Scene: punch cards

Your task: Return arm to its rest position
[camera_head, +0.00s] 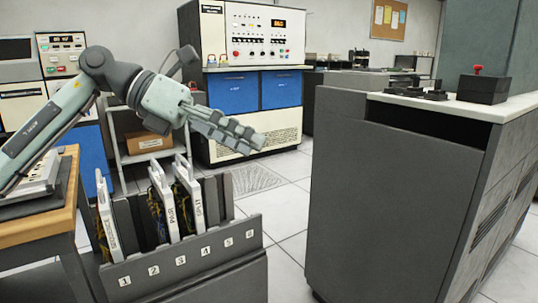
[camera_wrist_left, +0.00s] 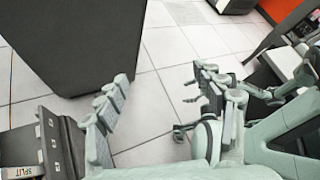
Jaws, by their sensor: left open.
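My left arm comes in from the left in the head view, raised and bent. Its left gripper (camera_head: 228,130) points right and slightly down, above and behind the dark rack (camera_head: 200,274). The gripper touches nothing there. In the left wrist view the fingers of the left gripper (camera_wrist_left: 162,86) are spread apart, with bare floor between them. The gripper is open and empty.
The rack has several numbered slots and holds a left panel (camera_head: 108,220), a PAIR panel (camera_head: 164,203) and a SPLIT panel (camera_head: 189,197). A wooden table (camera_head: 70,180) stands left. A dark grey cabinet (camera_head: 390,190) stands right. Tiled floor (camera_head: 290,195) is clear between.

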